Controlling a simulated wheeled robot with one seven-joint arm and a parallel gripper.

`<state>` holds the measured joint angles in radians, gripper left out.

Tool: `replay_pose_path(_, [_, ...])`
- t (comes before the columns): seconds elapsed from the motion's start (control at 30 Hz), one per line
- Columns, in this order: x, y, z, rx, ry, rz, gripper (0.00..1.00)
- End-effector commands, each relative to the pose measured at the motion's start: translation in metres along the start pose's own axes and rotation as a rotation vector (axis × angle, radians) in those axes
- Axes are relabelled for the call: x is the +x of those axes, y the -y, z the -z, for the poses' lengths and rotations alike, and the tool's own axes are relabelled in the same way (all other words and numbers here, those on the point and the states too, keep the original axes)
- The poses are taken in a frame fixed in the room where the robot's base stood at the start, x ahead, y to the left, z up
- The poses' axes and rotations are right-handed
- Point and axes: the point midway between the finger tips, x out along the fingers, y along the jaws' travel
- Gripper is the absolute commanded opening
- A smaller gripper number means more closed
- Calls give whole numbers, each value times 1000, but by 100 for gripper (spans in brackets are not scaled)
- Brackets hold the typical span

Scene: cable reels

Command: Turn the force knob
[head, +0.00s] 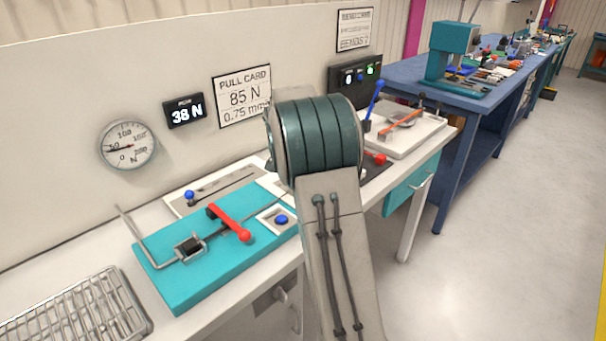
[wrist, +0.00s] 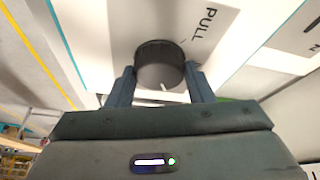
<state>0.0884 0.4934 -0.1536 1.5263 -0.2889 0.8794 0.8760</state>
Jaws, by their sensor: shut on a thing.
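The force knob (wrist: 160,58) is a round black knob with a pale pointer line, on a white panel beside the printed word PULL in the wrist view. My gripper (wrist: 161,78) is shut on it, one finger on each side. In the head view my arm hides the knob and the gripper. A small black display (head: 184,111) on the back wall reads 38 N. The pull card (head: 243,95) reads 85 N and 0.75 mm. The needle of the round dial gauge (head: 127,145) points left, near 50.
A teal fixture (head: 185,285) with a red-handled lever (head: 230,222) and a blue button (head: 281,219) lies left of my arm. A wire rack (head: 75,308) is at the lower left. A white fixture with an orange lever (head: 402,122) is to the right. Floor is clear at right.

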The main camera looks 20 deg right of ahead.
Motion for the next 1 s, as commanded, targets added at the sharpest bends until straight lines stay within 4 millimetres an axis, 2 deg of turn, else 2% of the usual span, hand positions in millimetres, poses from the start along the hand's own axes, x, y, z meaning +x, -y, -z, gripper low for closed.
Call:
replay_pose_path(0.3, [0, 2, 0, 117, 6, -48, 25])
replay_pose_path(0.87, [0, 2, 0, 143, 9, -59, 25])
replay_pose_path(0.9, [0, 2, 0, 143, 9, -59, 56])
replay_pose_path(0.97, [0, 2, 0, 143, 9, -59, 69])
replay_pose_path(1.0, [0, 1, 0, 143, 9, -59, 69])
